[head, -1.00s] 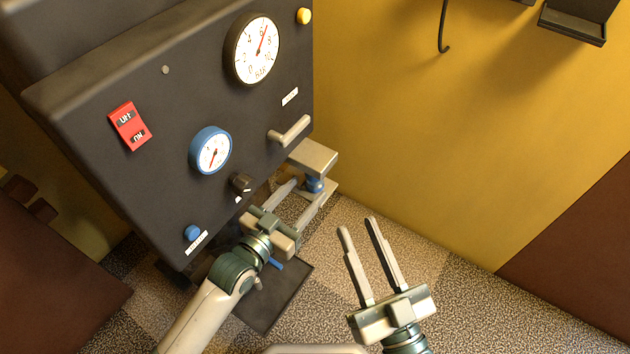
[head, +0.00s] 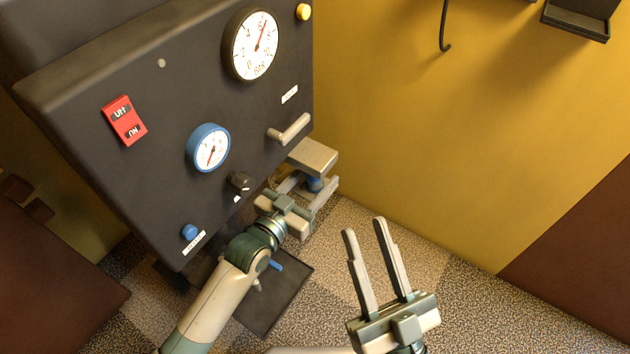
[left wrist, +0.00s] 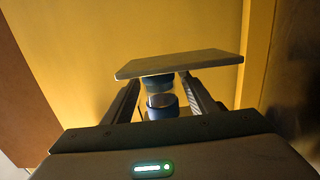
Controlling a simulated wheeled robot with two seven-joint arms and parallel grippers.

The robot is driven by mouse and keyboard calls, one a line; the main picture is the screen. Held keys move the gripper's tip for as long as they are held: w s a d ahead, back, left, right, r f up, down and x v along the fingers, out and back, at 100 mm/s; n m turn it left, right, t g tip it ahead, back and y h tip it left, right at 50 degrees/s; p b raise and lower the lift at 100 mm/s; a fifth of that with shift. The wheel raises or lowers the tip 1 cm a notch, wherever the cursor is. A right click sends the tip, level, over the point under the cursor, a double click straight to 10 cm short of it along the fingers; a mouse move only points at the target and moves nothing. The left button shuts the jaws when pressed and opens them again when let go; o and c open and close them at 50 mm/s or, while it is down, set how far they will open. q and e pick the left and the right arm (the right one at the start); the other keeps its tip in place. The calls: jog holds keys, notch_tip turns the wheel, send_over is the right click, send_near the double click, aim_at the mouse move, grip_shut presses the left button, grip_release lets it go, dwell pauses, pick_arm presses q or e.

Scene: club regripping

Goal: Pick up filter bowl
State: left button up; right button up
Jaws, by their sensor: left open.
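The filter bowl is a small clear cylinder with blue bands, below a flat square block (head: 313,157) at the panel's right side. In the head view only a blue part of the bowl (head: 315,184) shows; the rest is hidden by my left gripper and the block. In the left wrist view the bowl (left wrist: 160,101) stands upright between the fingers, under the plate-like block (left wrist: 180,64). My left gripper (head: 306,185) is open, with a finger on either side of the bowl; I cannot tell whether they touch it. My right gripper (head: 365,226) is open and empty over the floor.
A dark panel (head: 160,170) with gauges, a red switch (head: 125,121) and a beige lever handle (head: 289,129) stands close above my left arm. A yellow wall (head: 430,150) rises behind. Floor around my right gripper is clear. A dark mat (head: 283,300) lies below.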

dwell(0.4)
pick_arm(q)
jog(key=c, duration=1.2)
jog(key=shift+o, duration=0.2)
jog(key=shift+r, duration=0.15)
